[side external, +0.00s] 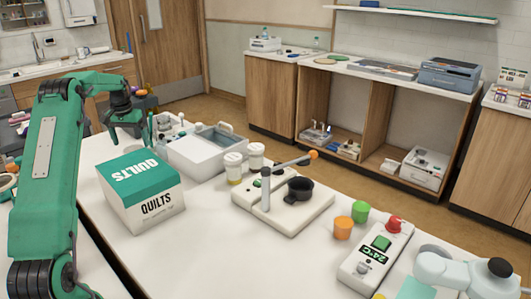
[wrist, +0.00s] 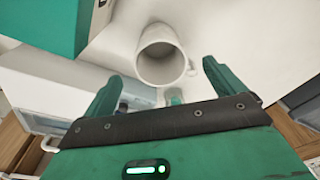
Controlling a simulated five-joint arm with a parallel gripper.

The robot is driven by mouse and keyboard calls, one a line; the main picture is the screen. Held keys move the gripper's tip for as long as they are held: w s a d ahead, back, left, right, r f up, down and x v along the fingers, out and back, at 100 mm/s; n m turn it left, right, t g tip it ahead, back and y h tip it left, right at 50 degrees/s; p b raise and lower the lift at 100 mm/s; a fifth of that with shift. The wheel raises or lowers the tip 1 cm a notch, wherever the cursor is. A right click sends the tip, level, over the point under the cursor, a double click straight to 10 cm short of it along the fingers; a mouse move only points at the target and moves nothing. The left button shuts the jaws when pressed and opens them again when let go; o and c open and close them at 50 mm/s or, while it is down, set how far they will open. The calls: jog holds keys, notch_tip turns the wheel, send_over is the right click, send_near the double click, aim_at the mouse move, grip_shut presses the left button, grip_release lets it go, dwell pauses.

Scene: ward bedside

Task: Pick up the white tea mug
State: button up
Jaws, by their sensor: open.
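The white tea mug (wrist: 146,66) shows in the wrist view, its round open mouth facing the camera and its handle (wrist: 192,69) on the right. My gripper (wrist: 162,72) is open, with one green finger to the left of the mug and one to the right. The fingertips point toward the mug, and nothing is held; I cannot tell how far apart in depth they are. In the side external view my gripper (side external: 128,122) is at the far left of the table, behind a box. I cannot make out the mug there.
The green and white QUILTS box (side external: 145,190) stands in front of my gripper; its green side fills the wrist view's upper left (wrist: 40,22). A white bin (side external: 195,158), lidded jars (side external: 233,168) and a device with a black cup (side external: 299,190) stand to the right.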

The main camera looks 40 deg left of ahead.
jog(key=shift+w+a+f, duration=0.1)
jog(key=shift+f, duration=1.15)
jog(key=shift+f, duration=0.1)
jog(key=shift+w+a+f, duration=0.15)
jog(key=shift+a+f, duration=0.05)
jog(key=shift+f, duration=1.05)
jog(key=shift+w+a+f, duration=0.1)
jog(key=shift+a+f, duration=0.05)
jog(key=shift+f, duration=1.1)
jog(key=c, duration=1.2)
jog(key=shift+r, duration=0.15)
jog(key=shift+r, duration=4.95)
